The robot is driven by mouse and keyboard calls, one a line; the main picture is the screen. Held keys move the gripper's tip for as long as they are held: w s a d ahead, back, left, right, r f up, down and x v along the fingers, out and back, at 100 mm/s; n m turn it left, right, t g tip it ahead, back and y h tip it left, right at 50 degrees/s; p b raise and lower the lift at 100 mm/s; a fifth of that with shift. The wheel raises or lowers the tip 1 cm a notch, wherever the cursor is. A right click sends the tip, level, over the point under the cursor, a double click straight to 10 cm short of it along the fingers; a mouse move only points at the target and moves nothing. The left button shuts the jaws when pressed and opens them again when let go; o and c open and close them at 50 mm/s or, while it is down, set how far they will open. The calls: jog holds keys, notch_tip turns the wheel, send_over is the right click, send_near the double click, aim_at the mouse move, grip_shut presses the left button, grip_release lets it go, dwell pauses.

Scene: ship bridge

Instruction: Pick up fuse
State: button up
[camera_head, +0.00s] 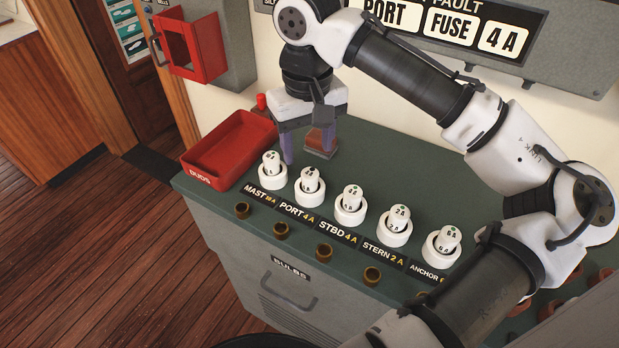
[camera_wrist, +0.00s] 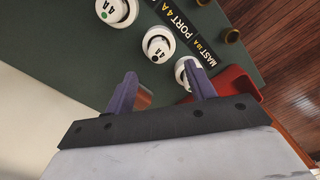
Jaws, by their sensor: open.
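White fuses stand upright in round white holders in a row on the green counter. The fuse behind the PORT 4 A label (camera_head: 311,180) shows in the wrist view (camera_wrist: 157,46) with a dark dot and "4A" on its top. The STBD fuse (camera_head: 352,199) shows a green dot in the wrist view (camera_wrist: 114,11). The MAST fuse (camera_head: 270,164) is at the row's left end, partly hidden by a finger in the wrist view (camera_wrist: 181,72). My gripper (camera_head: 307,148) is open and empty, behind the MAST and PORT fuses; its purple fingers also show in the wrist view (camera_wrist: 162,78).
A red DUDS tray (camera_head: 205,179) lies left of the row. A reddish-brown block (camera_head: 319,142) is by my gripper. The STERN fuse (camera_head: 398,221) and ANCHOR fuse (camera_head: 446,242) stand to the right. A wall sign (camera_head: 450,28) reads PORT FUSE 4 A.

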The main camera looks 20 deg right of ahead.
aim_at(310, 172)
jog(key=shift+f, duration=0.75)
jog(key=f, duration=0.1)
jog(key=f+p, duration=0.1)
jog(key=f, duration=0.2)
jog(key=shift+s, duration=0.35)
jog(key=shift+f, duration=0.65)
jog(key=c, duration=1.1)
jog(key=shift+o, duration=0.2)
jog(key=shift+r, duration=0.1)
